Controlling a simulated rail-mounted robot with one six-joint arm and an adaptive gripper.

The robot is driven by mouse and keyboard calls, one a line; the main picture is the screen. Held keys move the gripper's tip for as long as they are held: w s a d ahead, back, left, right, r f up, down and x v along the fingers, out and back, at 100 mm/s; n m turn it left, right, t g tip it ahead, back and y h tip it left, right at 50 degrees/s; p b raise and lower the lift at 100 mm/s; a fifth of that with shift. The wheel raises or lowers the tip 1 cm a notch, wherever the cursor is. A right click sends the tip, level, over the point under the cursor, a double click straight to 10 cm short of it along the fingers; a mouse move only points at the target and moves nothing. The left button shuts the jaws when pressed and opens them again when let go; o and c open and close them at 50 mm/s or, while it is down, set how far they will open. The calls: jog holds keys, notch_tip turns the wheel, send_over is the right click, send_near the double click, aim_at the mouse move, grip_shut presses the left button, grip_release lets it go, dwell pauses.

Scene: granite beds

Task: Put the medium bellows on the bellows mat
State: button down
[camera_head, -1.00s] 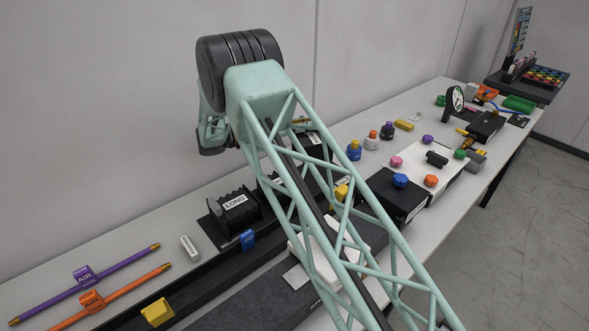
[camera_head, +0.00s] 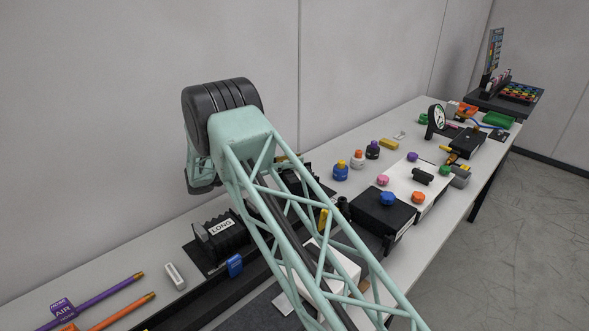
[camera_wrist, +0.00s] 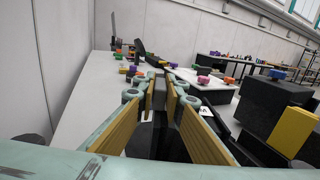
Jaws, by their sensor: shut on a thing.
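My gripper (camera_wrist: 158,98) is shut on a dark upright piece (camera_wrist: 158,94) between its yellow-padded fingers. This looks like the medium bellows, but I cannot read its label. More black shape shows below it between the fingers. In the head view my arm hides the gripper and what it holds. A black ribbed bellows labelled LONG (camera_head: 221,227) stands on a dark flat base left of my arm. Another black labelled piece (camera_head: 312,171) shows partly behind the arm. I cannot make out the bellows mat for certain.
A blue clip (camera_head: 235,265) and a white block (camera_head: 174,276) are near the LONG bellows. A black box (camera_head: 383,219) with a blue knob stands right of my arm. Several bottles (camera_head: 341,172) stand behind it. Purple (camera_head: 97,302) and orange rods lie at the front left.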

jog(key=shift+f+b, duration=0.35)
jog(key=shift+f, duration=1.3)
jog(key=shift+f, duration=0.15)
jog(key=c, duration=2.7)
grip_release()
jog(key=p+v, duration=0.2)
jog(key=v, duration=1)
jog(key=shift+d+r, duration=0.1)
jog(key=shift+r, duration=0.2)
